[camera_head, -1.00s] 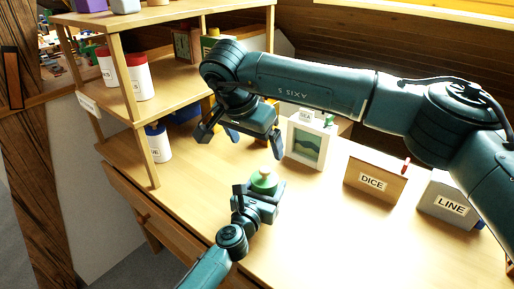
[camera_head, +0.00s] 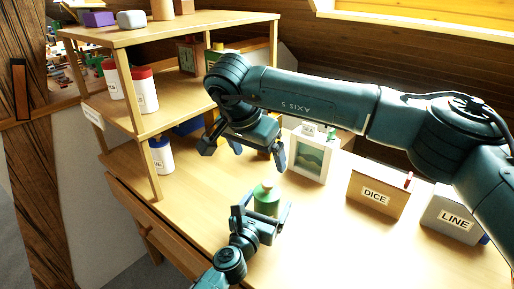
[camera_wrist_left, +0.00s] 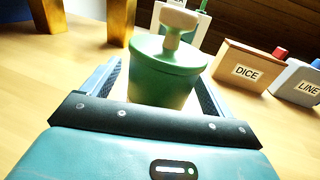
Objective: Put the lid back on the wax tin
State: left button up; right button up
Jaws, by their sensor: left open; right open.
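The wax tin (camera_head: 266,206) is green and stands upright on the table; it fills the middle of the left wrist view (camera_wrist_left: 163,85). Its green lid (camera_wrist_left: 168,52), with a pale wooden knob, sits on top of the tin and looks about level. My left gripper (camera_head: 262,212) is open, with one finger on each side of the tin; the fingers show beside it in the left wrist view. I cannot tell whether they touch it. My right gripper (camera_head: 243,153) is open and empty, above the table behind the tin.
A shelf (camera_head: 180,105) with red-capped jars (camera_head: 145,90) is at left, with a blue-capped jar (camera_head: 161,156) below. The table right of the tin is clear.

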pick_arm(q)
jog(key=p+v, duration=0.1)
jog(key=v, duration=1)
jog(key=shift+s, duration=0.15)
